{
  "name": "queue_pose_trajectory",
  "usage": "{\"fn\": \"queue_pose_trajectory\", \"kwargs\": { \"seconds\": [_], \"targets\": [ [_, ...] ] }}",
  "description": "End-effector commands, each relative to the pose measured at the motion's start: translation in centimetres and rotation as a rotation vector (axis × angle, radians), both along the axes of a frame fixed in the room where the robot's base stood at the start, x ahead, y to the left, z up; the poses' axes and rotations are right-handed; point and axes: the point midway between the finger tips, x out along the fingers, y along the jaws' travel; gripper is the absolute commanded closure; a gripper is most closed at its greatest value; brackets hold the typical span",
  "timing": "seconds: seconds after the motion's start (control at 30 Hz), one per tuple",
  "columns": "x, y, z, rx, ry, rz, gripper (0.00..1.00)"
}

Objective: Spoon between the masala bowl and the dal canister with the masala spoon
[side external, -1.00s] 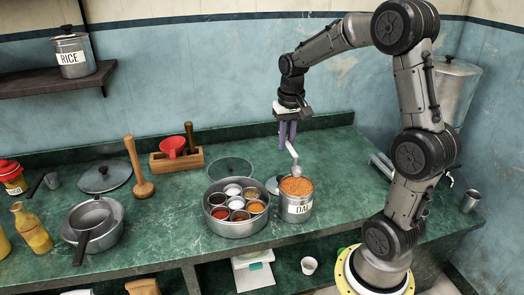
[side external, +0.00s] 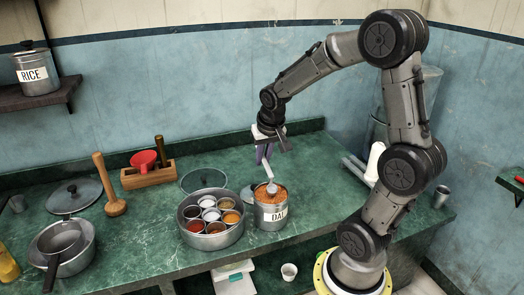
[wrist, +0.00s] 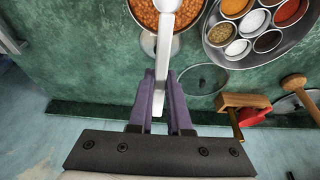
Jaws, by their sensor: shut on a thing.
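My gripper (side external: 263,153) is shut on the masala spoon (side external: 268,175), a pale metal spoon, and holds it above the dal canister (side external: 272,214). The canister is a metal tin labelled DAL, open and full of orange dal. In the wrist view, the spoon's handle (wrist: 167,40) runs from between my purple fingers (wrist: 159,95) towards the canister's dal (wrist: 147,12). The spoon's bowl end is at the dal's surface or just above it; I cannot tell which. The masala bowl (side external: 211,240), a round metal tin with several small spice cups, stands left of the canister.
A clear round lid (side external: 203,180) lies behind the masala bowl. A wooden box with a red funnel (side external: 143,160) and a wooden masher (side external: 108,185) stand at the back left. A pan (side external: 63,245) sits further left. The counter right of the canister is partly clear.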

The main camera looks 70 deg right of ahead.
Motion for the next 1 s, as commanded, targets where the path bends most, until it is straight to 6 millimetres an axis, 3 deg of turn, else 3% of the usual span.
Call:
{"fn": "queue_pose_trajectory", "kwargs": {
  "seconds": [0.5,1.0],
  "targets": [
    [0.0,0.0,-3.3,-0.001,0.0,0.0,1.0],
    [0.0,0.0,-3.6,0.0,-0.001,-0.001,1.0]
  ]
}}
